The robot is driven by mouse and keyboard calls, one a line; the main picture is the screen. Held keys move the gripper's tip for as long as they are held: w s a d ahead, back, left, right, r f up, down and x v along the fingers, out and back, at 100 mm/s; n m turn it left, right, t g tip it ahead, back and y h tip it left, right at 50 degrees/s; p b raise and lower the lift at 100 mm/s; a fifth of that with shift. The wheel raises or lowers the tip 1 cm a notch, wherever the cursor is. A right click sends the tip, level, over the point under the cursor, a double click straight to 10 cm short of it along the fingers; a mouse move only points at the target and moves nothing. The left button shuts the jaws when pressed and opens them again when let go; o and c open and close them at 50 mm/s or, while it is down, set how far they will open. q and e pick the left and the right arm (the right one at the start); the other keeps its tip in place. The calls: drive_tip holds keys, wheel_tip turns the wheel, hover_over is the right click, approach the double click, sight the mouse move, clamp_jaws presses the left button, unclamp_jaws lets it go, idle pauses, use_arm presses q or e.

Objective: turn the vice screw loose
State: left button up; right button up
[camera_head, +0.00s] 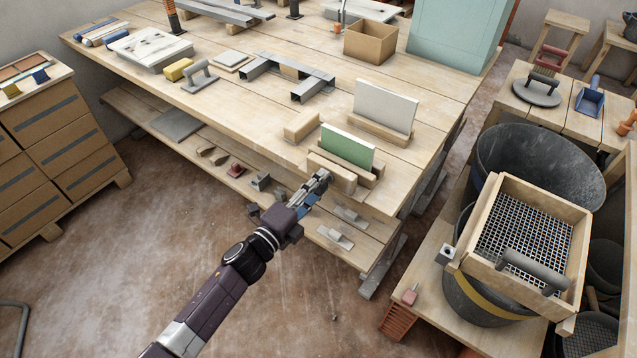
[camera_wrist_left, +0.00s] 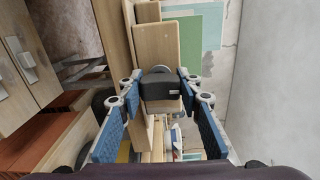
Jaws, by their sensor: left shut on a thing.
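The vice is at the front edge of the workbench, with a pale wooden front jaw (camera_head: 332,173) and a green board (camera_head: 347,146) standing upright behind it. In the left wrist view the wooden jaw (camera_wrist_left: 157,48) is straight ahead, with the green board (camera_wrist_left: 207,28) beyond it. The vice screw's dark head (camera_wrist_left: 160,88) sticks out from the jaw, with a round grey collar behind it. My left gripper (camera_head: 319,182) is at the screw in front of the jaw. Its blue-padded fingers (camera_wrist_left: 160,84) are shut on the dark head from both sides. My right gripper is in no view.
A wooden block (camera_head: 301,126) and a grey panel in a wooden holder (camera_head: 384,106) stand near the vice. The lower shelf (camera_head: 225,160) under the bench holds several small tools. A sieve (camera_head: 530,240) on buckets stands at the right. The floor (camera_head: 160,230) at the left is clear.

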use_arm(q)
drive_tip(key=shift+n, duration=1.2)
drive_tip(key=shift+f, duration=0.1)
drive_tip(key=o, duration=1.2)
drive_tip(key=v, duration=1.2)
